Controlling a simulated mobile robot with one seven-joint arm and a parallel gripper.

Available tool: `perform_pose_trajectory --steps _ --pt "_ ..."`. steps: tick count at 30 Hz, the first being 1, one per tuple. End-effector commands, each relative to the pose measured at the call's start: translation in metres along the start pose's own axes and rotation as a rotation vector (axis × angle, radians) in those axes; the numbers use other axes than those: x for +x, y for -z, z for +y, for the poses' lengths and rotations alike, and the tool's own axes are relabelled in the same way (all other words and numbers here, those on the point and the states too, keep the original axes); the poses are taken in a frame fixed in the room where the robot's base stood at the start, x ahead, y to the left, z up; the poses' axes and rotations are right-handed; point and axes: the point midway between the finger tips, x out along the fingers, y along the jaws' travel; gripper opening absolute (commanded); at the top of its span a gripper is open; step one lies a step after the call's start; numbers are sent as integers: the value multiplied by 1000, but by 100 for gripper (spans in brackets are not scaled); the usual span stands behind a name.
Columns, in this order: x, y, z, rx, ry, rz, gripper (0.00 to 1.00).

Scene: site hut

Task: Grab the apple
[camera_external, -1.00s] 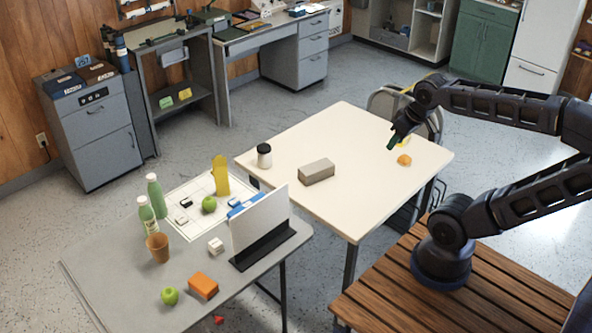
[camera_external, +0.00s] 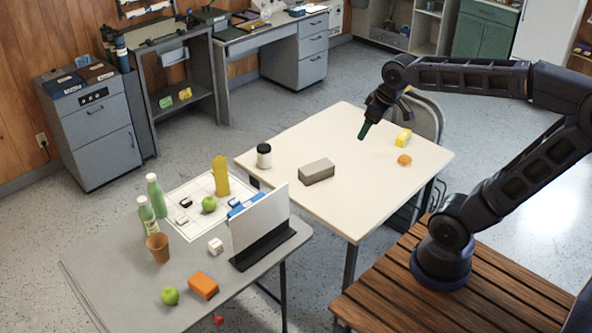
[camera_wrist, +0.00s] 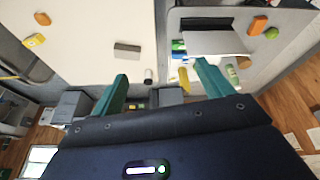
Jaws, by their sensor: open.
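One green apple (camera_external: 209,204) sits on the white grid sheet on the grey table, near the yellow bottle. A second green apple (camera_external: 170,296) lies at the front of the grey table beside an orange block; it also shows in the wrist view (camera_wrist: 271,33). My gripper (camera_external: 363,132) is above the far part of the cream table, well to the right of both apples. In the wrist view its two green fingers (camera_wrist: 160,80) are spread wide with nothing between them.
The cream table (camera_external: 340,215) holds a grey block (camera_external: 317,172), a dark-lidded jar (camera_external: 264,155), a yellow box (camera_external: 403,138) and an orange item (camera_external: 404,160). On the grey table, an upright white panel (camera_external: 260,220), green bottles (camera_external: 155,195) and a brown cup (camera_external: 158,247) stand near the apples.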

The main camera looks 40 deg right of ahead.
Motion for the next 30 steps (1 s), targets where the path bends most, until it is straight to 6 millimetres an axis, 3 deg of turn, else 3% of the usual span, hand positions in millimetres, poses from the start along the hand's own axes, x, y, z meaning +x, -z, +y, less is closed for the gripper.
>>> perform_pose_trajectory --steps 6,17,30 --pt "12 62 -22 -135 23 -33 79" --pt "49 155 -77 -356 61 -79 79" --pt "122 246 -176 -625 113 -128 79"
